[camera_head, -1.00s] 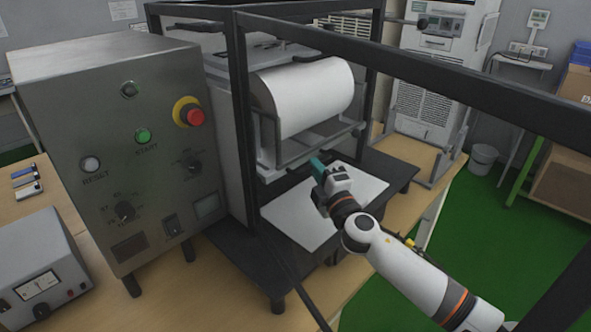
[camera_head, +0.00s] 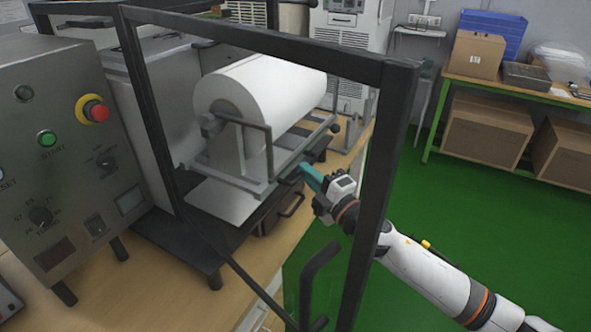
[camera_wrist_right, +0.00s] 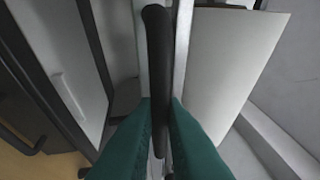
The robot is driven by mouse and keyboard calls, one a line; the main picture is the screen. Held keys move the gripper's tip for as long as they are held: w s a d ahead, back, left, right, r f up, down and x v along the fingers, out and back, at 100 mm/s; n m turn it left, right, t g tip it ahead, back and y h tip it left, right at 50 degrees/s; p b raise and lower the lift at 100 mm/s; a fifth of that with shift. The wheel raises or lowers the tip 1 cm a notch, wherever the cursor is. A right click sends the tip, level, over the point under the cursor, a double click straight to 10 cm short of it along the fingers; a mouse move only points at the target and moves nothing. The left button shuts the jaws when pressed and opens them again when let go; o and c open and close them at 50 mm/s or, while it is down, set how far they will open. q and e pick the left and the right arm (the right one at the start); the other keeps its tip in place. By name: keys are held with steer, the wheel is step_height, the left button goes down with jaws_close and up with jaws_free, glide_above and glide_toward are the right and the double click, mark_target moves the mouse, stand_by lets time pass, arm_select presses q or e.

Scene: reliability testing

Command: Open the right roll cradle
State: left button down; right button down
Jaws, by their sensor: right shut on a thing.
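The right roll cradle (camera_head: 262,186) is a grey metal frame carrying a large white roll (camera_head: 268,92) in the head view. It stands out in front of the machine's grey housing. My right gripper (camera_head: 306,174), with teal fingers, is at the cradle's front right side. In the right wrist view the teal fingers close on a dark bar-shaped handle (camera_wrist_right: 159,75), with one finger on each side. The handle's lower end is partly hidden between the fingers. My left gripper is not in view.
A black frame (camera_head: 392,120) with a handle (camera_head: 315,285) stands in front, overlapping my right arm. A control box (camera_head: 60,160) with buttons is at left. The green floor (camera_head: 440,225) at right is clear; a bench with boxes (camera_head: 475,55) stands beyond.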

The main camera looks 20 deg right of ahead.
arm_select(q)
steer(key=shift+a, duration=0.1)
arm_select(e)
steer(key=shift+f, duration=0.2)
steer(key=c, duration=1.9)
jaws_free()
steer(key=o, duration=0.4)
steer(key=shift+s+d+r, duration=0.1)
steer(key=shift+s+d, duration=0.15)
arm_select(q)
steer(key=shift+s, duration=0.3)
